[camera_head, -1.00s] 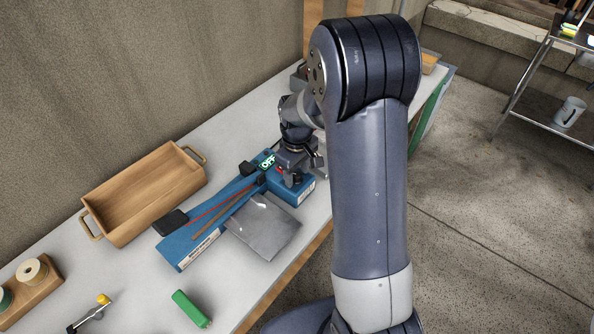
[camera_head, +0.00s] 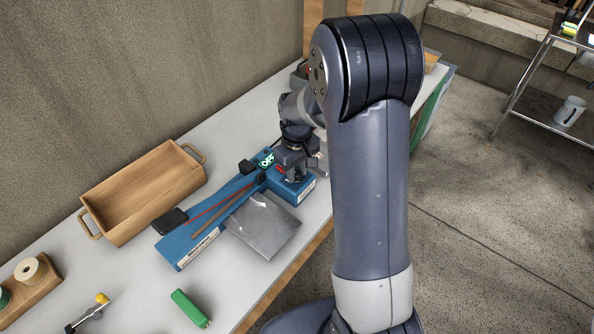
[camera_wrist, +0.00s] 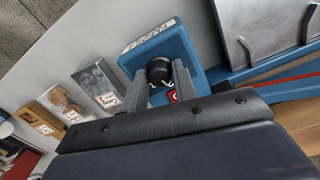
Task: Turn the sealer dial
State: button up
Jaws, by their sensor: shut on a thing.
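The blue sealer (camera_head: 203,227) lies along the white table, with a lit green "OFF" display (camera_head: 267,160) near its far end. In the wrist view the sealer's blue end (camera_wrist: 190,50) carries a round black dial (camera_wrist: 159,69). My gripper (camera_wrist: 158,84) is shut on the dial, with a grey finger on each side of it. In the head view my gripper (camera_head: 294,172) is over the sealer's far right end, and the dial is hidden beneath it. A small red mark (camera_wrist: 172,96) shows beside the dial, partly covered by a finger.
A wooden tray with handles (camera_head: 140,205) stands left of the sealer. A grey pouch (camera_head: 264,226) lies against its near side. A green object (camera_head: 190,308) lies near the front. In the wrist view, labelled packets (camera_wrist: 98,84) lie close beside my gripper.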

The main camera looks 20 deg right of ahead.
aim_at(297, 173)
jog(key=m, duration=0.3)
dwell(0.4)
jog(key=o, duration=1)
jog(key=shift+c, duration=0.2)
notch_tip(297, 173, up, 11)
jog(key=shift+b, duration=0.45)
jog(key=shift+f, duration=0.2)
